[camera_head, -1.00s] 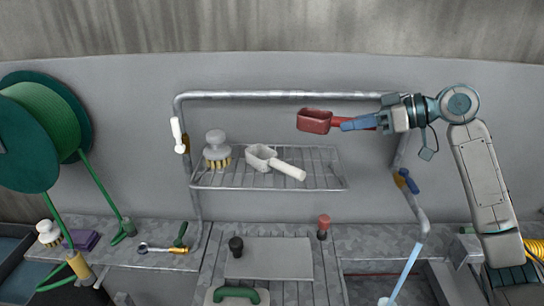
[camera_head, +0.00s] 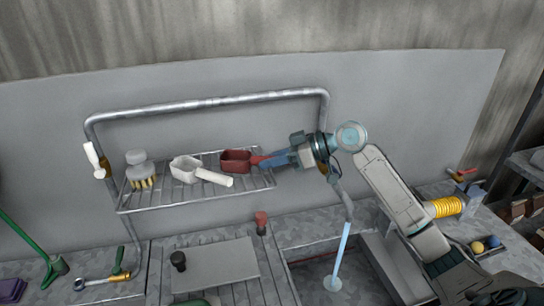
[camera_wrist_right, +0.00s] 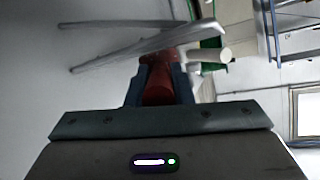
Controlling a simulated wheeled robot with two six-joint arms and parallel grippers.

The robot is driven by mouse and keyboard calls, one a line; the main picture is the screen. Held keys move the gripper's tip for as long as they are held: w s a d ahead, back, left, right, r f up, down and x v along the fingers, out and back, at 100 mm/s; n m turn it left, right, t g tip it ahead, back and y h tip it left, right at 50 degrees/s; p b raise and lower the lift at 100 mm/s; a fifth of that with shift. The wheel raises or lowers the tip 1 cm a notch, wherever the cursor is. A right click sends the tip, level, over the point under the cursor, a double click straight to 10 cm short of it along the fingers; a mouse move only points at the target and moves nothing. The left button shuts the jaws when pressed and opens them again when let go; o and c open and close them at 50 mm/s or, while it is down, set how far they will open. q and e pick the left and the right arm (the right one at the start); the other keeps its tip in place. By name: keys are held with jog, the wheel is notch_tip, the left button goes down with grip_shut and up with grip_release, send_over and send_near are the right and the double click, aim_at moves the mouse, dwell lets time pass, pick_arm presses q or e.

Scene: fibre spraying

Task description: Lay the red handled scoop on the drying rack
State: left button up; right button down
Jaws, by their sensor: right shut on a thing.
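The red scoop (camera_head: 236,161) is at the right part of the wire drying rack (camera_head: 149,203), beside the white scoop. Whether it touches the rack wires cannot be told. My right gripper (camera_head: 268,161) is shut on its red handle and comes in from the right. In the right wrist view the red handle (camera_wrist_right: 158,85) sits between the two blue fingers, and the scoop's bowl is mostly hidden. My left gripper is not in view.
On the rack stand a brush (camera_head: 139,170) and a white scoop (camera_head: 186,169) with its handle pointing right. A metal pipe frame (camera_head: 210,102) arches above and behind. Below are a grey board (camera_head: 215,265) and a red-topped knob (camera_head: 261,222).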

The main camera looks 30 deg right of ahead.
jog(key=shift+f, duration=0.1)
jog(key=shift+f, duration=0.1)
jog(key=c, duration=1.3)
grip_release()
jog(key=shift+r, duration=0.2)
jog(key=shift+s+d, duration=0.1)
jog(key=shift+d, duration=0.1)
jog(key=shift+b+v, duration=3.9)
jog(key=shift+v, duration=1.85)
